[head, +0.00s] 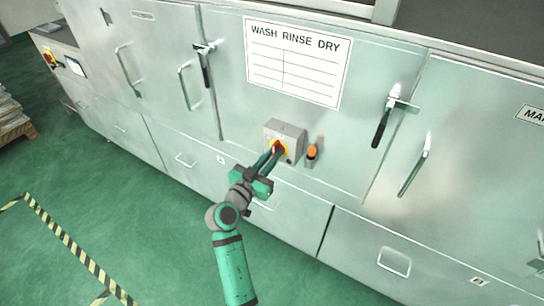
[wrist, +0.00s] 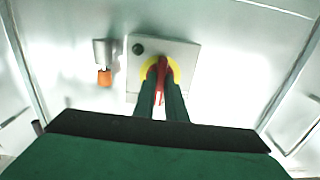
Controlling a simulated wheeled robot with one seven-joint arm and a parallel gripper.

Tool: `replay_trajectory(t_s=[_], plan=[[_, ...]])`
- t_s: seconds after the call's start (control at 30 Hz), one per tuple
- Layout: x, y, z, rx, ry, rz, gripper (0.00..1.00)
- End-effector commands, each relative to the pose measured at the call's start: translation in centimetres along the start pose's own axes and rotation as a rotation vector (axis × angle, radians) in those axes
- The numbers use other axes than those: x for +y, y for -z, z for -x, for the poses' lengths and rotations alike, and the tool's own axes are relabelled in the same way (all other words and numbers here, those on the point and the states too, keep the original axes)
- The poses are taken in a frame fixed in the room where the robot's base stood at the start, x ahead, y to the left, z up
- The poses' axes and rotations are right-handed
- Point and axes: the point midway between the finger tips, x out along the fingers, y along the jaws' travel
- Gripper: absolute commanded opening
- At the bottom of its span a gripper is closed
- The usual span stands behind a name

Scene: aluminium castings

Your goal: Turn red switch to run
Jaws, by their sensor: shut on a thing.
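The red switch (head: 277,147) sits on a yellow disc on a grey box fixed to the front of the washing machine, below its "WASH RINSE DRY" chart. In the wrist view the red handle (wrist: 162,72) stands between my two green fingers, lined up along them. My gripper (head: 271,158) is shut on the red switch. The grey box (wrist: 188,52) shows around the yellow disc, with a small dark round button on it. The fingers hide part of the disc, and I cannot read any position marks.
An orange-topped fitting (head: 312,153) sticks out just right of the box. Lever latches (head: 382,121) and door handles project from the panels on both sides. The green floor in front is open, with striped tape (head: 75,245) at the left.

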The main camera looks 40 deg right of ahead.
Motion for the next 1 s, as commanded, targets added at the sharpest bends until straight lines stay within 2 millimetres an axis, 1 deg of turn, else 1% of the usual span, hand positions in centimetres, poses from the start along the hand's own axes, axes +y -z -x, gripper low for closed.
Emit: replay_trajectory(t_s=[0.07, 0.1, 0.13, 0.17, 0.43, 0.57, 0.67, 1.0], plan=[[-0.1, -0.1, 0.1, -0.002, 0.001, -0.001, 0.00], [-0.1, -0.1, 0.1, -0.002, 0.001, -0.001, 0.20], [-0.1, -0.1, 0.1, -0.002, 0.001, 0.000, 0.28], [-0.1, -0.1, 0.1, -0.001, 0.001, 0.000, 0.30], [0.0, 0.0, 0.1, -0.001, 0.001, 0.000, 0.30], [-0.1, -0.1, 0.8, -0.001, 0.002, 0.001, 0.30], [-0.1, -0.1, 2.2, 0.000, 0.004, 0.001, 0.30], [0.1, -0.1, 8.2, -0.001, -0.001, 0.001, 0.30]])
